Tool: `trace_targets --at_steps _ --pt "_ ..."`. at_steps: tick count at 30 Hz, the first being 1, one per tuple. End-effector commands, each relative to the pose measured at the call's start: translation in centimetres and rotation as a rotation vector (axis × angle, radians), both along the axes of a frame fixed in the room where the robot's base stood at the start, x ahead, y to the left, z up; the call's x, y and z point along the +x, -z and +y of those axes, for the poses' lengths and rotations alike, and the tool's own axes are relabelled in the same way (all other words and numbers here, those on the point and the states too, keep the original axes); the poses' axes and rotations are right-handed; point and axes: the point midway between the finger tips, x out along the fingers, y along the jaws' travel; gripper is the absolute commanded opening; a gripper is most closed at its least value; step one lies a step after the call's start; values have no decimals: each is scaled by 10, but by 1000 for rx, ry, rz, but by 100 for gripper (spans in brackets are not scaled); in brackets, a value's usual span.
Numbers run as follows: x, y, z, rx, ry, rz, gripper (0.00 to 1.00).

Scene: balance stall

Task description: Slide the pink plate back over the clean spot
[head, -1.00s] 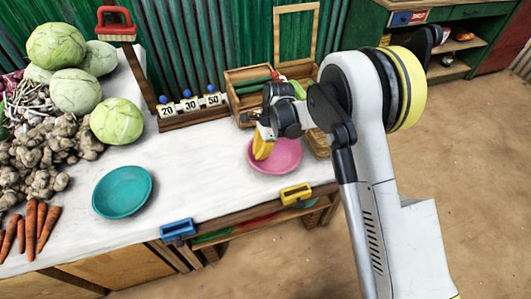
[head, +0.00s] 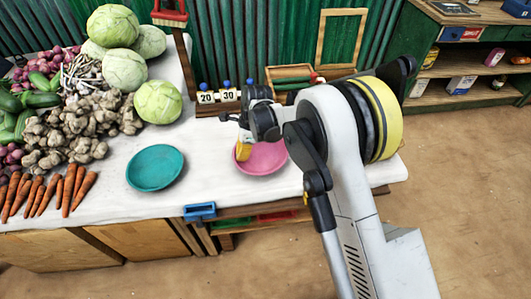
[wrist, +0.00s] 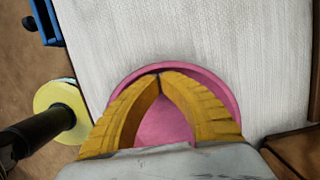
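The pink plate (head: 268,160) lies on the white tabletop (head: 222,172), right of the teal plate (head: 155,167). My gripper (head: 243,153) reaches down to the left part of the pink plate. In the wrist view the yellow fingers of my gripper (wrist: 160,74) meet at their tips, inside the pink plate's (wrist: 165,125) rim. No object shows between the tips. Whether they touch the plate's floor or rim is not clear. Part of the plate is hidden by the fingers. I can make out no clean spot on the tabletop.
Numbered weights with blue knobs (head: 228,95) stand in a wooden rack behind the plate. A wooden box (head: 288,73) is at the back. Cabbages (head: 125,68), ginger and carrots (head: 72,187) fill the left. A blue handle (head: 200,211) is at the front edge.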

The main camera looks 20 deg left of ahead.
Motion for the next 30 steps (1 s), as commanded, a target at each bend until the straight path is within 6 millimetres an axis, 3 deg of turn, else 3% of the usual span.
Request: trace_targets --at_steps 3,6,11,23,26,30 --pt "-18 0 31 1 -5 -1 0" --pt "-27 0 48 0 -4 -1 0" --pt "-34 0 61 0 -1 0 0" --pt "-33 0 60 0 0 -1 0" --pt "-26 1 51 0 3 0 0" --pt "-5 1 25 0 4 0 0"
